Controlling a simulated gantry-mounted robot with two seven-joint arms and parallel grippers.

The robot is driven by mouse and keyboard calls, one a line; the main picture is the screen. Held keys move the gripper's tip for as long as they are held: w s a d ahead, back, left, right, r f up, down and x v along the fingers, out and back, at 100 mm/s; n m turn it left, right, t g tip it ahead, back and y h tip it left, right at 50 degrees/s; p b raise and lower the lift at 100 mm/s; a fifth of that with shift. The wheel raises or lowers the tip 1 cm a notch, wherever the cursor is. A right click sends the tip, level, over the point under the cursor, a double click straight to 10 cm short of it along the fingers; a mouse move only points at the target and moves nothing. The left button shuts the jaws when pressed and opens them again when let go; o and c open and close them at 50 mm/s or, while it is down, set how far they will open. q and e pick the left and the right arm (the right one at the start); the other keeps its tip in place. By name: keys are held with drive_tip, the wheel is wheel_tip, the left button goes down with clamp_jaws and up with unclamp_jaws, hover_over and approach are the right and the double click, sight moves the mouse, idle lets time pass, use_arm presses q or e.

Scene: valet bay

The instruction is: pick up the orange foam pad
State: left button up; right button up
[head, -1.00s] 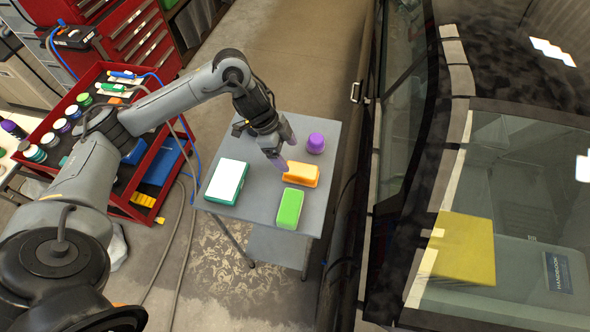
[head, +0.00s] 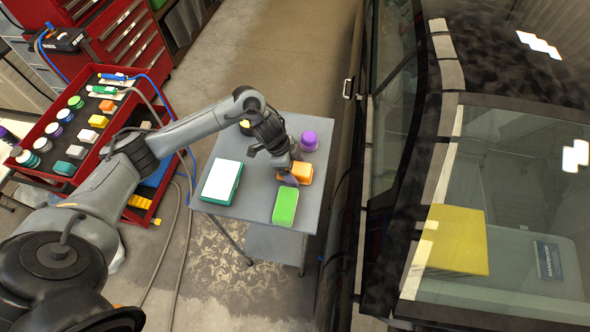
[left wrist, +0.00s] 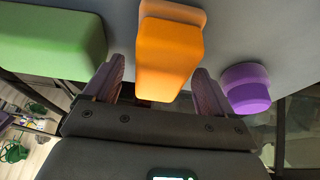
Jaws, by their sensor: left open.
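The orange foam pad (head: 301,174) lies on the small grey table (head: 236,211), partly hidden by my left gripper in the head view. My left gripper (head: 290,178) is open just above the table at the pad. In the left wrist view the orange pad (left wrist: 168,58) lies between the two fingertips of my left gripper (left wrist: 160,82), with a visible gap on either side. I cannot tell from this whether the fingers reach down beside the pad. My right gripper is not in view.
A green block (head: 285,206) lies close in front of the pad. A purple round piece (head: 309,140) stands behind it. A white-topped teal box (head: 221,182) is at the left of the table. A dark car (head: 385,200) stands close to the table's right edge.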

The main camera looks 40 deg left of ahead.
use_arm(q)
drive_tip(key=shift+f, duration=0.35)
idle(0.7)
drive_tip(key=c, duration=1)
